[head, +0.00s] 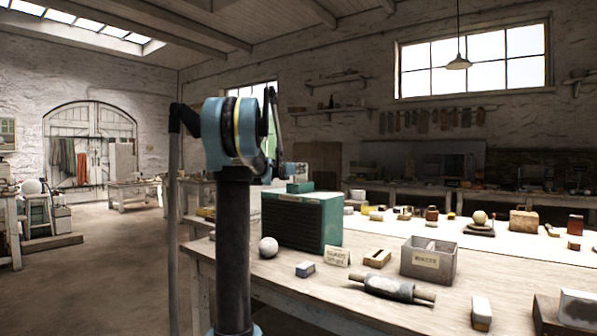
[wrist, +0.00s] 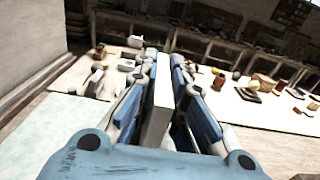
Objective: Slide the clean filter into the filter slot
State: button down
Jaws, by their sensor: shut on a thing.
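My gripper (wrist: 164,72) is shut on a thin, pale, flat panel, which I take as the clean filter (wrist: 159,104). The panel stands on edge between the blue finger pads and points away from the wrist camera. In the head view my gripper is mostly hidden behind my own arm, and the filter cannot be made out. A dark green box with a ribbed front (head: 302,221) stands on the workbench just right of my arm. A small teal block (head: 299,187) shows at its top. I cannot make out the filter slot in either view.
Open floor (head: 110,270) lies to the left.

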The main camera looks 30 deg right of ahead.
jog(key=shift+f, duration=0.95)
jog(key=c, duration=1.6)
grip_release()
jog(key=shift+o, duration=0.2)
jog(key=shift+r, duration=0.15)
jog(key=shift+r, duration=1.85)
jog(key=shift+s, duration=0.1)
